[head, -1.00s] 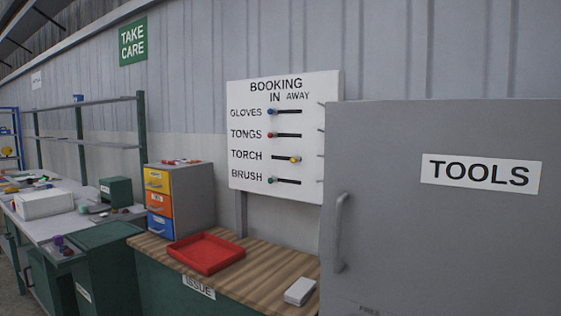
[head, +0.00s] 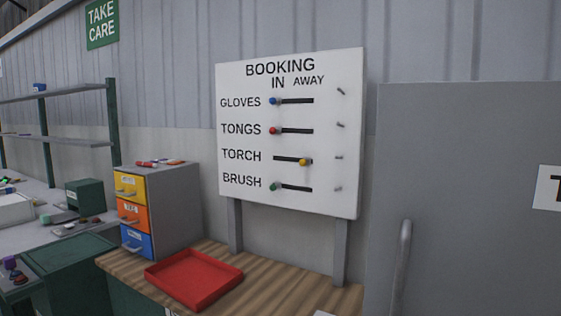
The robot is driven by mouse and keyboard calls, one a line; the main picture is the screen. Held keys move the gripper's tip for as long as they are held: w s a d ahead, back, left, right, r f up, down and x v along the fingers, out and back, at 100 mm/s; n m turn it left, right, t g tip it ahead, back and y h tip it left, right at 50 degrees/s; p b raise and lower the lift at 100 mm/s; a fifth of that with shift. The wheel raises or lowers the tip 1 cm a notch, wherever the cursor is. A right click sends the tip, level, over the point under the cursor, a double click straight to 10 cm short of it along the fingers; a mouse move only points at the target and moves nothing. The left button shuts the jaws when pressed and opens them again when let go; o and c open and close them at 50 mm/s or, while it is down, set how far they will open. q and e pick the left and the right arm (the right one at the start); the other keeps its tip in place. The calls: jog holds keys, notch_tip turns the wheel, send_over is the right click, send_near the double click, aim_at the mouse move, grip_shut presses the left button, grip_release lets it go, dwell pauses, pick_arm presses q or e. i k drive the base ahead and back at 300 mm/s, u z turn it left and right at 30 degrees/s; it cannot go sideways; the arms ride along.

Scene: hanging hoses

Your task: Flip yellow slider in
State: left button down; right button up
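The yellow slider (head: 304,162) is a small round knob on the TORCH row of the white BOOKING board (head: 240,90). It sits at the right end of its dark slot, on the AWAY side. The blue slider (head: 274,101) on GLOVES, the red slider (head: 273,131) on TONGS and the green slider (head: 275,187) on BRUSH sit at the left ends of their slots, on the IN side. Neither of my grippers is in view.
The board stands on two grey posts above a wooden counter (head: 225,258) with a red tray (head: 194,277). A drawer unit (head: 165,210) is left of it. A grey cabinet door (head: 465,180) with a handle (head: 402,265) fills the right. Several pegs line the board's right edge.

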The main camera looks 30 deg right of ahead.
aim_at(303, 162)
jog(key=z, duration=0.5)
jog(key=i, duration=0.9)
jog(key=z, duration=0.8)
